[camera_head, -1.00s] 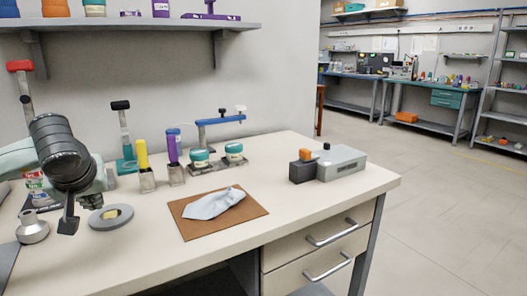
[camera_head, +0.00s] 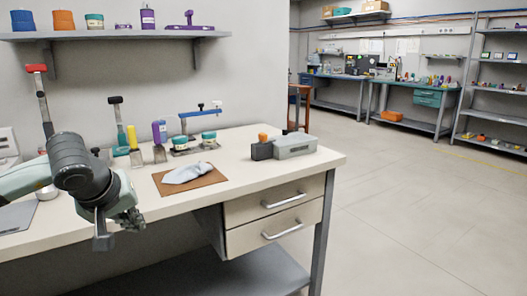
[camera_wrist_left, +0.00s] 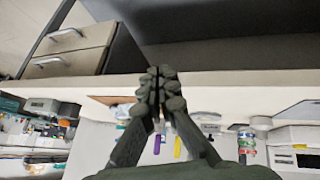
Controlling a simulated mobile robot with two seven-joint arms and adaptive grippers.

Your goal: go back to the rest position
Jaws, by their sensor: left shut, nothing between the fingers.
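My left gripper (camera_head: 103,238) hangs in front of the workbench's front edge in the head view, pointing down, with my dark wrist above it. In the left wrist view the two dark fingers (camera_wrist_left: 160,80) meet at their tips, shut and empty. They appear against the bench edge and the dark space under the top. The pale workbench (camera_head: 225,183) lies behind the gripper, and I see no contact with it. My right gripper is in neither view.
A blue-grey cloth (camera_head: 188,173) lies on a brown mat (camera_head: 212,178). A grey box (camera_head: 295,147) stands at the bench's right end, above two drawers (camera_head: 275,215). Bottles stand on the wall shelf (camera_head: 120,34). The floor (camera_head: 420,220) on the right is clear.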

